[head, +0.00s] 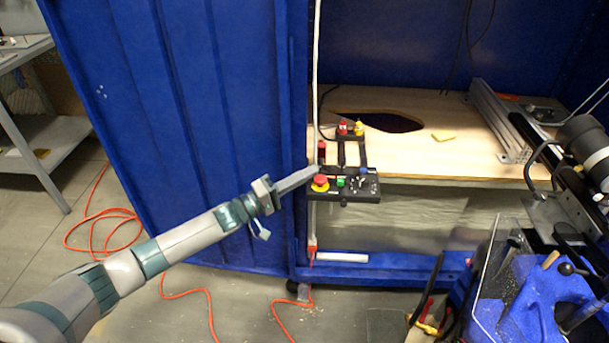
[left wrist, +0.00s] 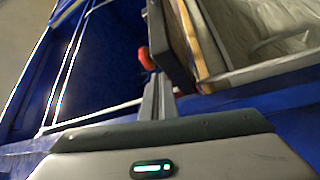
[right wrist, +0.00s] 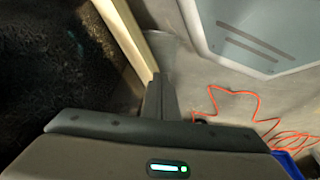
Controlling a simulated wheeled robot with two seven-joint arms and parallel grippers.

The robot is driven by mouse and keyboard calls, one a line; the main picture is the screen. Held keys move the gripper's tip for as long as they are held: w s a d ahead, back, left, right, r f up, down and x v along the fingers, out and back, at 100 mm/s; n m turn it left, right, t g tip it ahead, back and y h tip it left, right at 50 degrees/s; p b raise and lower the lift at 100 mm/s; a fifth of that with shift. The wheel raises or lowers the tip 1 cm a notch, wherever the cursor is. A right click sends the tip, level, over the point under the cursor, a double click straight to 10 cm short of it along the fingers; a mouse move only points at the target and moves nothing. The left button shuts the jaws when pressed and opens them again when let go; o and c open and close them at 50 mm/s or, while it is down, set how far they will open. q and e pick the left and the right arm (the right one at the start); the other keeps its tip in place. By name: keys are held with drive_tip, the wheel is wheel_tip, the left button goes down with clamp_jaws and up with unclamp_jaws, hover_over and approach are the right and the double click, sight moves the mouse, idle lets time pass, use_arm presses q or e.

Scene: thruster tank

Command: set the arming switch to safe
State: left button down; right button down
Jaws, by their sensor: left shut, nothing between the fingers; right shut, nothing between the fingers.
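A small black control panel (head: 348,194) sticks out at the front of the wooden shelf. It carries a red mushroom button (head: 320,181), a green button (head: 341,182), a blue knob (head: 364,171) and small silver toggles (head: 362,184). I cannot tell which control is the arming switch or how it is set. My left gripper (head: 316,170) is shut and empty, its tip by the panel's left end near the red button. In the left wrist view the shut fingers (left wrist: 158,90) point at the panel's edge beside the red button (left wrist: 146,58). My right gripper (right wrist: 160,92) is shut and empty, away from the panel.
Behind the panel, a rack holds red and yellow buttons (head: 351,128). The wooden shelf (head: 420,162) has a dark cutout. A blue cabinet door (head: 180,120) stands at left. Blue machinery (head: 540,300) fills the lower right. An orange cable (head: 105,235) lies on the floor.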

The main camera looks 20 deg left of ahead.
use_arm(q)
drive_tip(key=shift+r, duration=0.1)
use_arm(e)
drive_tip(key=shift+s+d+f+p, duration=0.55)
drive_tip(key=shift+s+f+p, duration=1.35)
drive_tip(key=shift+f, duration=3.8)
use_arm(q)
drive_tip(key=n+y+p, duration=0.1)
drive_tip(key=n+p, duration=0.1)
drive_tip(key=w+r+n+g+y+p, duration=0.1)
drive_tip(key=p, duration=0.1)
drive_tip(key=shift+w+a+r+n, duration=0.1)
drive_tip(key=shift+a+r+n, duration=0.05)
drive_tip(key=shift+n, duration=0.25)
use_arm(e)
drive_tip(key=w+a, duration=0.1)
drive_tip(key=w+a+r+t, duration=0.1)
drive_tip(key=w, duration=0.1)
drive_tip(key=w+a+t, duration=0.1)
drive_tip(key=shift+w+a+r+y, duration=0.15)
drive_tip(key=shift+w+r+y, duration=0.1)
drive_tip(key=shift+y, duration=0.15)
use_arm(q)
drive_tip(key=shift+p, duration=0.3)
use_arm(e)
drive_tip(key=shift+r+t, duration=0.1)
drive_tip(key=shift+t, duration=0.2)
